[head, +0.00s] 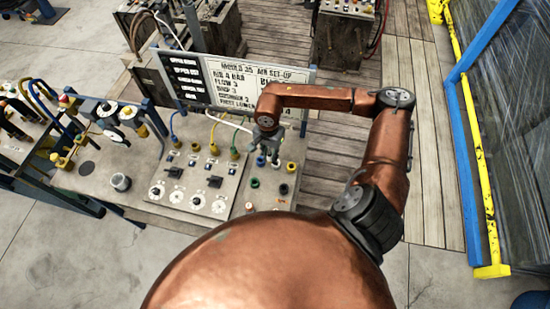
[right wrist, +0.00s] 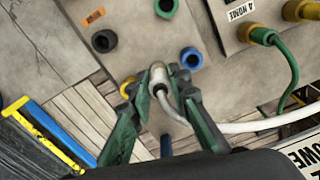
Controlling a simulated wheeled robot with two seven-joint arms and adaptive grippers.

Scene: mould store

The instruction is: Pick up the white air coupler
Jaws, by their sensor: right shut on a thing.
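My right gripper (head: 266,143) is over the socket panel (head: 270,200) at the right end of the bench in the head view. In the right wrist view, its two green-tipped fingers (right wrist: 159,84) are closed around the white air coupler (right wrist: 157,72). A white hose (right wrist: 235,127) runs from the coupler to the right; it also shows in the head view (head: 228,122). The fingers hide part of the coupler, and I cannot tell whether its front end touches a socket. My left gripper is not in view.
Around the grip are a blue socket (right wrist: 191,58), a green socket (right wrist: 165,8) and a black socket (right wrist: 104,41). A control box (head: 195,185) with coloured hoses stands to the left. A lettered board (head: 235,82) rises behind.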

